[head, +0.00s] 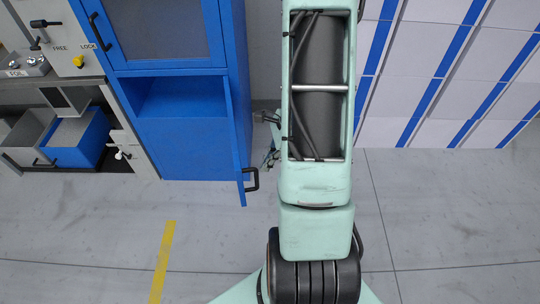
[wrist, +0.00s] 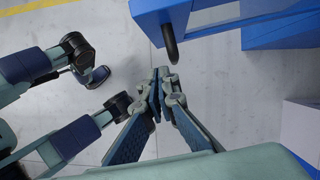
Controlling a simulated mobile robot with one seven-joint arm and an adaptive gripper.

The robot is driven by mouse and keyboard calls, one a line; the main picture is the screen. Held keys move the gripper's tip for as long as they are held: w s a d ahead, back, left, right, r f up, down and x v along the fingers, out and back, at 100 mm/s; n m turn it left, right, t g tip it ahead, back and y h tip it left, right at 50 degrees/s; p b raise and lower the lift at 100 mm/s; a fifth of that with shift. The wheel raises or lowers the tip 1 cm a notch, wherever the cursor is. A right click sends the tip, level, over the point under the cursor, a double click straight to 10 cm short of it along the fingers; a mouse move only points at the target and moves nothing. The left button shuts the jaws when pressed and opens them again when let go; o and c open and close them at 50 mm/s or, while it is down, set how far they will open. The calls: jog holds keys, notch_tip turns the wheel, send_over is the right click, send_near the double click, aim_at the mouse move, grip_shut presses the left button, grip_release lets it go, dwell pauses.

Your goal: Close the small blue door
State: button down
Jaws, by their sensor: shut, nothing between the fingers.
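The small blue door (head: 239,150) stands open in the head view, seen nearly edge-on and sticking out from the right side of the blue cabinet's lower compartment (head: 183,98). Its black handle (head: 252,180) is near the free end, on the right face. In the wrist view, the door (wrist: 148,10) is at the top and its handle (wrist: 170,46) points down towards my fingertips, apparently with a gap. My gripper (wrist: 165,80) is shut and empty. In the head view it is mostly hidden behind my arm, to the right of the door.
An upper cabinet door (head: 160,32) with a window is closed above the compartment. A grey workbench (head: 45,92) with a blue bin (head: 80,140) stands at the left. White and blue panels (head: 450,70) line the right. The grey floor in front, with a yellow stripe (head: 162,262), is clear.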

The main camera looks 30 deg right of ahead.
jog(key=w+a+f, duration=0.2)
jog(key=a+f, duration=0.1)
jog(key=a, duration=0.2)
jog(key=shift+w, duration=0.1)
dwell(0.3)
